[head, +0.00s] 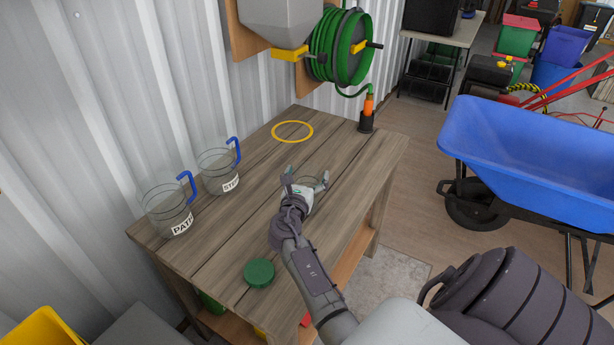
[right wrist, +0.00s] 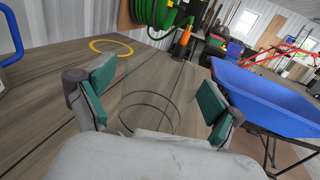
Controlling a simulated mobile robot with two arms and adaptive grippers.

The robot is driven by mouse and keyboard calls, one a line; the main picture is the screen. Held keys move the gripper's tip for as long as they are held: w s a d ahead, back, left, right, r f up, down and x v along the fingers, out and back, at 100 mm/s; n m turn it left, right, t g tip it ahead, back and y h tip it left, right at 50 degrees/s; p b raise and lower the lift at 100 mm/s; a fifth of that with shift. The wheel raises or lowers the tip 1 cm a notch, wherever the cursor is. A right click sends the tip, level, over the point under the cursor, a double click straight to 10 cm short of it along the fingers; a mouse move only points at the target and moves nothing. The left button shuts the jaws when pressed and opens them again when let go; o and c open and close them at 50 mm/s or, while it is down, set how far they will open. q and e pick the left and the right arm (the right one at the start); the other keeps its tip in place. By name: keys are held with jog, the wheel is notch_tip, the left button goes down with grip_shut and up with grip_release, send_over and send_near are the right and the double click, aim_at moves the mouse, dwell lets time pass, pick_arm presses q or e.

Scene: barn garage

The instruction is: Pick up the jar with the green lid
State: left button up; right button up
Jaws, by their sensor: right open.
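A round green lid (head: 259,272) shows on the near part of the wooden table (head: 222,262); I cannot tell whether a jar is under it. A clear glass jar (head: 313,182) with no lid visible stands farther back on the table, partly hidden by my right gripper (head: 306,181). In the right wrist view the clear jar (right wrist: 150,122) is between the two spread, green-padded fingers of the right gripper (right wrist: 153,98). That gripper is open, and contact with the glass does not show. My left gripper is not in view.
Two clear jugs with blue handles (head: 168,210) (head: 217,172) stand along the wall side. A yellow ring (head: 292,131) and an orange-tipped nozzle in a dark holder (head: 367,115) are at the far end. A blue wheelbarrow (head: 530,160) is to the right.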

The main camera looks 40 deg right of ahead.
jog(key=c, duration=1.4)
jog(key=shift+r, duration=0.1)
jog(key=shift+c, duration=0.9)
jog(key=shift+r, duration=0.1)
